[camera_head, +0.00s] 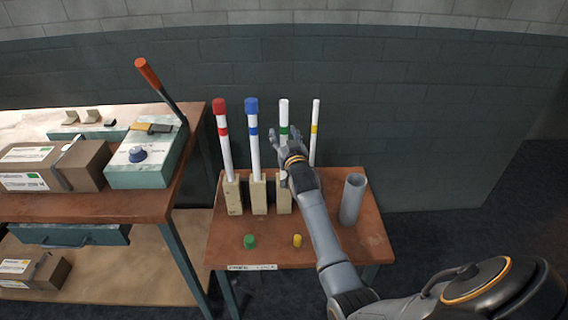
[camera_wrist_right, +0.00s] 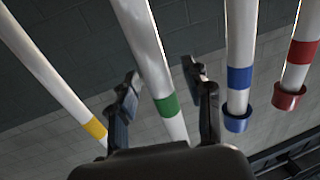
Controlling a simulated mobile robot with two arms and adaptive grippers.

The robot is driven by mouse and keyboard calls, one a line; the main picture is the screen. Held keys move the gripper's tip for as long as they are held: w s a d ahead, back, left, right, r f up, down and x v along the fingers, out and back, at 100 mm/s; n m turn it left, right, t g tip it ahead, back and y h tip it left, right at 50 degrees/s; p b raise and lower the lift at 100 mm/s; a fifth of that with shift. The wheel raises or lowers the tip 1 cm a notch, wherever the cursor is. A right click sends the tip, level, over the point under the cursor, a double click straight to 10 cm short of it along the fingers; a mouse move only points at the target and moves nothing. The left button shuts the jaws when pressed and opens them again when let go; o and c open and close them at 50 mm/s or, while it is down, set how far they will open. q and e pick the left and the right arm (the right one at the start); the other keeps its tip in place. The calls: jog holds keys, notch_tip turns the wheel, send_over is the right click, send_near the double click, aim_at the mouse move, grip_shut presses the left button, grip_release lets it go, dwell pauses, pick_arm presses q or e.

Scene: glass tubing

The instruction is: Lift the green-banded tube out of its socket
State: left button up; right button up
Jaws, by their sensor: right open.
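The green-banded tube (camera_head: 284,112) is white, stands upright in a beige socket block (camera_head: 284,199) on the small wooden table, and has no cap on its top. My right gripper (camera_head: 286,136) is open at the height of the green band. In the right wrist view, the green-banded tube (camera_wrist_right: 148,50) runs between the two spread fingers of my right gripper (camera_wrist_right: 160,90), with visible gaps on both sides. The lower part of the tube is partly hidden by my right arm in the head view. My left gripper is not in view.
A red-capped tube (camera_head: 224,145) and a blue-capped tube (camera_head: 254,145) stand left of it; a yellow-banded tube (camera_head: 315,115) stands right. A grey cylinder (camera_head: 352,200), green cap (camera_head: 249,241) and yellow cap (camera_head: 297,240) are on the table (camera_head: 225,252). A workbench (camera_head: 150,205) stands left.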

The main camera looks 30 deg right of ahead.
grip_shut()
jog(key=shift+r, duration=0.1)
notch_tip(320, 180, up, 18)
jog(key=shift+f, duration=0.2)
jog(key=shift+r+p, duration=1.1)
jog(key=shift+r, duration=0.5)
